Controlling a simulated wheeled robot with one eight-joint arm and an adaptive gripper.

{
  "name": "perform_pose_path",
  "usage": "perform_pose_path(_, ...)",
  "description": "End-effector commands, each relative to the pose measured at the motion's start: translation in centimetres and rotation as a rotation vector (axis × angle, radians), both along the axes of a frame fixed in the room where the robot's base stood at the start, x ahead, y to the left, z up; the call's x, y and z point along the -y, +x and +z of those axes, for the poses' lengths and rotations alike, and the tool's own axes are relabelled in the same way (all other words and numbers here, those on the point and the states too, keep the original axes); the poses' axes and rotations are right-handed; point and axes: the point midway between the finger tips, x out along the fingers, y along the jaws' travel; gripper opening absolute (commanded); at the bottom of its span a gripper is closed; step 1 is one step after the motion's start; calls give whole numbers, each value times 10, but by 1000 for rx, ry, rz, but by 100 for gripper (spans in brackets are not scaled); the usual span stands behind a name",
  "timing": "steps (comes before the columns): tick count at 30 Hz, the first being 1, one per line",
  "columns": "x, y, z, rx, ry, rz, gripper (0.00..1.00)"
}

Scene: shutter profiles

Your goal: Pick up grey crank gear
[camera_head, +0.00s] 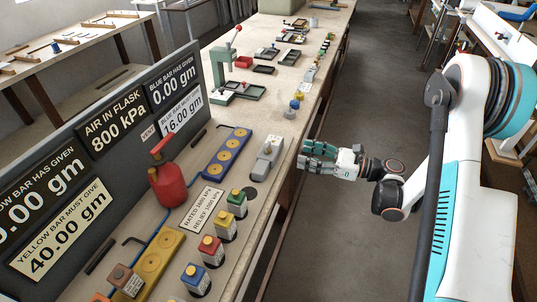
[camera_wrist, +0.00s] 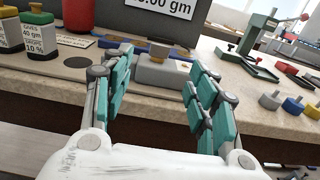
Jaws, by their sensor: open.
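A small grey knobbed part (camera_wrist: 270,101), which looks like the grey crank gear, stands upright near the bench's front edge at the right of the wrist view. My gripper (camera_head: 314,157) is beside the bench edge, open and empty, apart from the grey part. In the wrist view my gripper's fingers (camera_wrist: 160,66) are spread toward a grey block with a knob, and the grey part lies right of them.
The grey block (camera_head: 267,150) sits on the bench (camera_head: 258,125) near my gripper. A green press (camera_head: 224,75) with a red-knobbed lever stands further along. A red flask (camera_head: 166,177), coloured canisters and sign panels fill the near part. The aisle floor (camera_head: 365,90) is clear.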

Motion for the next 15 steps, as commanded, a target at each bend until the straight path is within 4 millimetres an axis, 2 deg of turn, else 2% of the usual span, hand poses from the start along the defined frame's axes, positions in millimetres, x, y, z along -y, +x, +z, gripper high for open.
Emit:
perform_pose_path(9,-51,16,-4,3,-4,10,53)
perform_pose_path(15,-75,25,-3,2,-3,8,53)
